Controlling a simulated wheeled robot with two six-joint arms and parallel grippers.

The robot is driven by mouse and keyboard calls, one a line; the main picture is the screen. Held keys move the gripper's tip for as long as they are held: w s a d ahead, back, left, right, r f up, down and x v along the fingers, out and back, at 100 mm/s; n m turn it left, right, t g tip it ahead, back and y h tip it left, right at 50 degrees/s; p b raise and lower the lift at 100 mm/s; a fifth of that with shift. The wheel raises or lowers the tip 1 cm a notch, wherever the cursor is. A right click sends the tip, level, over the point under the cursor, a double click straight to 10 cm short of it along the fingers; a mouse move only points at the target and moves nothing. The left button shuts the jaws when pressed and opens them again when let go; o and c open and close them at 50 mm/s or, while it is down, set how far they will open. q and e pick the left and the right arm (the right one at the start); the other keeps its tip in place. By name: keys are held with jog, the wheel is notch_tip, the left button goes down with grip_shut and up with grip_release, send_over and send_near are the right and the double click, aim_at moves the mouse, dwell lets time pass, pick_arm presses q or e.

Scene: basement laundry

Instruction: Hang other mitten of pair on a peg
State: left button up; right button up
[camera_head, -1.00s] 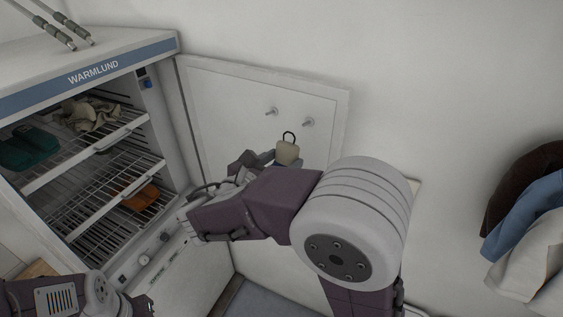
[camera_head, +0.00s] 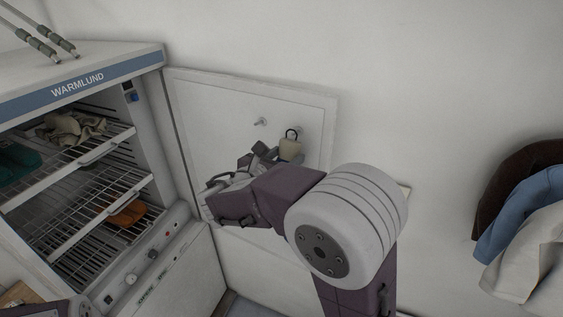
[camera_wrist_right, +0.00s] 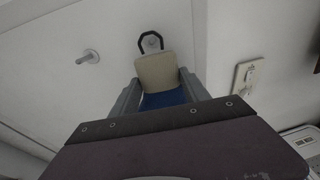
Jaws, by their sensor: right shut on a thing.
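A mitten (camera_head: 290,149) with a cream cuff, a dark loop on top and a blue part (camera_wrist_right: 163,99) is held by my right gripper (camera_head: 268,154). Its fingers are shut on the blue part, and the cream cuff (camera_wrist_right: 157,71) sticks out beyond them. In the right wrist view the loop (camera_wrist_right: 141,40) surrounds the end of the right peg; I cannot tell whether the peg passes through it. The left peg (camera_head: 261,121) is bare and also shows in the wrist view (camera_wrist_right: 88,57). My left gripper is out of view.
The open drying cabinet (camera_head: 108,73) stands at left, with a crumpled beige cloth (camera_head: 72,128), a teal item (camera_head: 17,160) and an orange item (camera_head: 128,213) on its racks. Dark, blue and pale garments (camera_head: 525,215) hang at right.

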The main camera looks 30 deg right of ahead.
jog(key=shift+w+d, duration=0.2)
jog(key=shift+d, duration=0.1)
jog(key=shift+w+d+f+b, duration=0.4)
jog(key=shift+d+f, duration=0.05)
jog(key=shift+d, duration=0.2)
jog(key=o, duration=1.5)
jog(key=shift+c, duration=0.2)
jog(key=b+v, duration=0.2)
jog(key=v, duration=0.7)
jog(key=shift+b, duration=0.3)
